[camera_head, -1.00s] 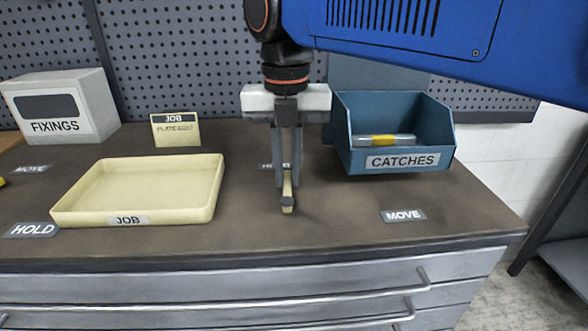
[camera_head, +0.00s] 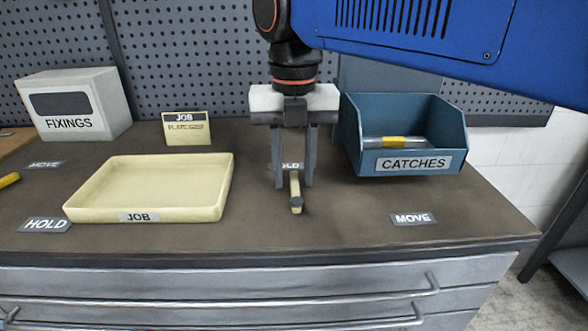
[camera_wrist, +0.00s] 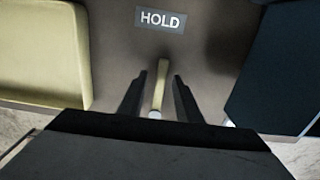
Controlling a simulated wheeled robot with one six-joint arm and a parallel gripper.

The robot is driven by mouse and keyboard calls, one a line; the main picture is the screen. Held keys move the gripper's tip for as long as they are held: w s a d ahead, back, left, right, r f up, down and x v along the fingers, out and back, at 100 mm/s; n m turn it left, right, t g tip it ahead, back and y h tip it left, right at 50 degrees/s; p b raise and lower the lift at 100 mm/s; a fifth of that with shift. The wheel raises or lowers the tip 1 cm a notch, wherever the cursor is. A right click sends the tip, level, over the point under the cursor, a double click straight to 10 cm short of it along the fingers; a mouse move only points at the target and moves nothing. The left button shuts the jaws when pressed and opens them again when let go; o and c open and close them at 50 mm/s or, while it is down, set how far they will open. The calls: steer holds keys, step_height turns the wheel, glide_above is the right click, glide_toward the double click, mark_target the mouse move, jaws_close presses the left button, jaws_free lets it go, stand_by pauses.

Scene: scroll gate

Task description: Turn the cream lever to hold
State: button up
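My gripper (camera_head: 293,186) points down with one finger on each side of the lever. The wrist view shows gaps between the lever and both fingers.
The cream JOB tray (camera_head: 147,216) stands left, and the blue CATCHES bin (camera_head: 370,168) stands close on the right. A JOB card (camera_head: 187,129) and FIXINGS box (camera_head: 76,104) are behind. Another HOLD label (camera_head: 45,225) and MOVE label (camera_head: 43,165) lie far left.

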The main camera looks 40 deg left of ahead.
mark_target(294, 180)
steer(key=shift+r, duration=0.1)
step_height(294, 180, up, 17)
stand_by(0.7)
steer(key=shift+r, duration=0.1)
steer(key=w+d+f+m, duration=0.3)
steer(key=w+d+m, duration=0.8)
steer(key=d, duration=0.4)
steer(key=w+d+f+m+t+y, duration=0.1)
steer(key=w+d+f+m, duration=0.25)
steer(key=d+m, duration=0.4)
steer(key=w+d+f+m+t, duration=0.15)
steer(key=d+f+m, duration=0.25)
steer(key=d, duration=0.7)
steer(key=s+d+f+m, duration=0.4)
steer(key=d+f+m, duration=0.3)
steer(key=d+f, duration=0.1)
steer(key=s+d+f+m+t, duration=0.1)
steer(key=s+d+f+m, duration=0.3)
steer(key=d+f+m, duration=0.3)
steer(key=s+d+f+m+t+h, duration=0.1)
steer(key=s+d+f+m, duration=0.3)
steer(key=d+f+m, duration=0.4)
steer(key=d+f, duration=0.2)
steer(key=d, duration=0.1)
steer(key=shift+s+f, duration=0.25)
